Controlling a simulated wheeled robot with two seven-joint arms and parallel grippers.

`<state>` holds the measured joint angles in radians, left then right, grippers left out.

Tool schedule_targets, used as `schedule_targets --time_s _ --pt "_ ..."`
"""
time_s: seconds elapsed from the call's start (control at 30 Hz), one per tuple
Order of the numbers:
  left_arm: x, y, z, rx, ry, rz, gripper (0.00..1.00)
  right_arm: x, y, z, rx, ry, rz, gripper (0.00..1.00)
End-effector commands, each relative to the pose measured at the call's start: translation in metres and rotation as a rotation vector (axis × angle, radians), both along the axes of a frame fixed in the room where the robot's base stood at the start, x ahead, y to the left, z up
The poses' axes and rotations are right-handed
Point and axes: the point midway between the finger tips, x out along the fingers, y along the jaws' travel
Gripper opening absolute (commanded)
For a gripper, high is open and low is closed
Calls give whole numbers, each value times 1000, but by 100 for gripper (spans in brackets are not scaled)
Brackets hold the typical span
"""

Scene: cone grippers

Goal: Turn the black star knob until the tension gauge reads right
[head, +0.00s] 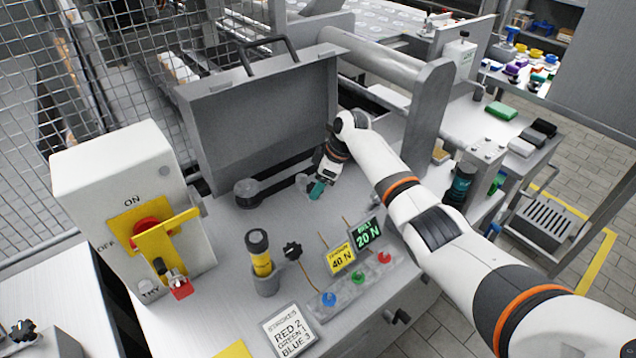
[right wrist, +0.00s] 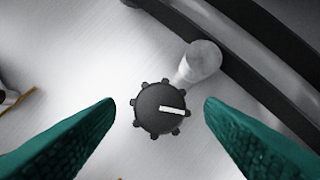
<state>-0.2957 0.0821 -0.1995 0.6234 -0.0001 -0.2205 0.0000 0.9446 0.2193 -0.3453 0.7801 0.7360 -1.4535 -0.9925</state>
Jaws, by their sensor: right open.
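The black star knob (right wrist: 160,108) shows in the right wrist view, with a white pointer bar on its face pointing right. My right gripper (right wrist: 160,125) is open, its teal fingers on either side of the knob with gaps showing; contact is not visible. In the head view the right gripper (head: 316,190) is low over the bench beside the belt, and it seems to hide this knob. A dark display (head: 367,233) with green digits reads 20 N. A yellow card (head: 341,259) reads TENSION 40 N. My left gripper is out of view.
A grey roller (right wrist: 203,58) stands close to the knob by the black belt (right wrist: 185,25). An upright grey guard (head: 262,120) rises behind. A switch box (head: 125,200) stands left; coloured buttons (head: 357,277) are in front.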

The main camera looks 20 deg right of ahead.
Motion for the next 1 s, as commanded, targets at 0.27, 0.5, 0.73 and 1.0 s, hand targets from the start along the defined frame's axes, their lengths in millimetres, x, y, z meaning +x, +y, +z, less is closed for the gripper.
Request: schedule_targets --time_s 0.27,0.5,0.73,1.0 --pt "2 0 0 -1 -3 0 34 1 3 -7 -1 -1 1 63" --pt "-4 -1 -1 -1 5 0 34 1 3 -7 -1 -1 1 43" --pt "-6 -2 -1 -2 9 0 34 1 2 -6 -1 0 0 18" --pt "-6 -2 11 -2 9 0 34 0 3 -4 -2 1 -53 18"
